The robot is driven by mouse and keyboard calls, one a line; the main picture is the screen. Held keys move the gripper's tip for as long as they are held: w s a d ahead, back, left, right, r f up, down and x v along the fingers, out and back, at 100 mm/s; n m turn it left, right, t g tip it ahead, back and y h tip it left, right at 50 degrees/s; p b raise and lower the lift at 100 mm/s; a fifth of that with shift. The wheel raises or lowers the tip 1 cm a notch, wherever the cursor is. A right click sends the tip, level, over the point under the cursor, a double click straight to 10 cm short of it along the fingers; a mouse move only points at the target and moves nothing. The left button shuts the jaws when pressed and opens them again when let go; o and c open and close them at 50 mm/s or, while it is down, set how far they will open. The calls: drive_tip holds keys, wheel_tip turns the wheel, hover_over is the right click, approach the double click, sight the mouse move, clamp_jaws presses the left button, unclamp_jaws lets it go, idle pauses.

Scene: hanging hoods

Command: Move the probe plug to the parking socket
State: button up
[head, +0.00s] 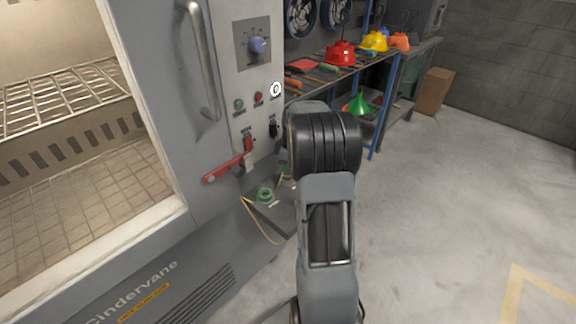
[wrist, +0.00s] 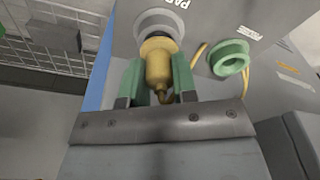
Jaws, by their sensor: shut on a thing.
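The probe plug (wrist: 158,66) is a yellow-brass cylinder, with a cable bending from its near end. My gripper (wrist: 157,80) has its green fingers shut on the plug from both sides. The plug's far end is at a grey round collar (wrist: 160,22) beside a partly cut-off label starting "PA". I cannot tell how deep the plug sits in it. A green ring socket (wrist: 230,57) is to the right, apart from the plug; a green socket (head: 265,195) also shows on the grey ledge in the head view. My arm hides the plug and most of the gripper there.
A yellow cable (head: 262,226) droops from the ledge (head: 272,215). The red lever (head: 229,167) and door handle (head: 203,60) project from the oven front to the left. A workbench (head: 350,68) with hard hats stands behind. The floor to the right is clear.

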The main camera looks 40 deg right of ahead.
drive_tip(key=shift+f, duration=0.35)
drive_tip(key=o, duration=1)
drive_tip(key=r, duration=0.4)
drive_tip(key=r+p, duration=0.1)
drive_tip(key=r, duration=0.4)
drive_tip(key=s+d+r+p, duration=0.1)
drive_tip(key=r, duration=0.3)
drive_tip(key=shift+s+r, duration=0.1)
drive_tip(key=shift+r, duration=0.25)
drive_tip(key=shift+s, duration=0.1)
